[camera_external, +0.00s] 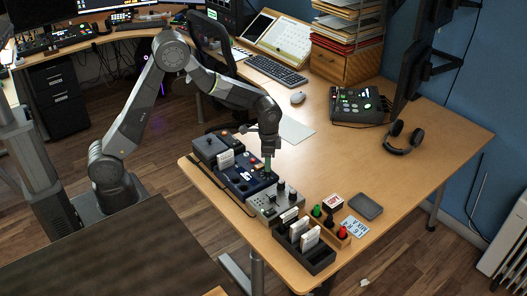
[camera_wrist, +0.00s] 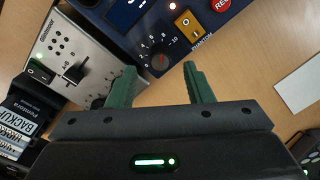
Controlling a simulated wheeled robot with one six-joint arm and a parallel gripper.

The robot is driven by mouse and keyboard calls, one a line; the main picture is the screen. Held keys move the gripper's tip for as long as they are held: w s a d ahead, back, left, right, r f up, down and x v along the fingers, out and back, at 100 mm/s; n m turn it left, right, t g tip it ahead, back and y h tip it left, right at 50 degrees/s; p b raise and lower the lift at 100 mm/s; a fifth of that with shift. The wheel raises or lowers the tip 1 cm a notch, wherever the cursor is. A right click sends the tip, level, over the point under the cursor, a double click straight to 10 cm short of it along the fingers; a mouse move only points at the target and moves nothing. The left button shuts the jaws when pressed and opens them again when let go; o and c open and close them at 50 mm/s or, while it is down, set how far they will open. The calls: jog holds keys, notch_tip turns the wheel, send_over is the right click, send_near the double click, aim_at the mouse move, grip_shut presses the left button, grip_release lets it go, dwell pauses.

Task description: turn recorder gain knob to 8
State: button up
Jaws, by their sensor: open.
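The blue recorder (camera_wrist: 115,18) has a small dark gain knob (camera_wrist: 159,62) near its corner. White scale numbers up to 10 ring the knob; I cannot read its setting surely. My gripper (camera_wrist: 160,71) is open, with its two green fingers apart. In the wrist view the knob shows between and just beyond the fingertips; I cannot tell whether they touch it. In the external view my gripper (camera_external: 268,166) points down over the recorder (camera_external: 236,176), and the knob is hidden there.
An orange phantom switch (camera_wrist: 187,22) and a red REC button (camera_wrist: 221,4) sit beside the knob. A silver box (camera_wrist: 75,58) with a lever stands close by, also in the external view (camera_external: 262,208). A card holder (camera_external: 319,262) stands nearer the front. Bare table lies right.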

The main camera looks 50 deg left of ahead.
notch_tip(320, 180, up, 10)
dwell(0.3)
jog(key=shift+d, duration=0.1)
notch_tip(320, 180, down, 14)
dwell(0.6)
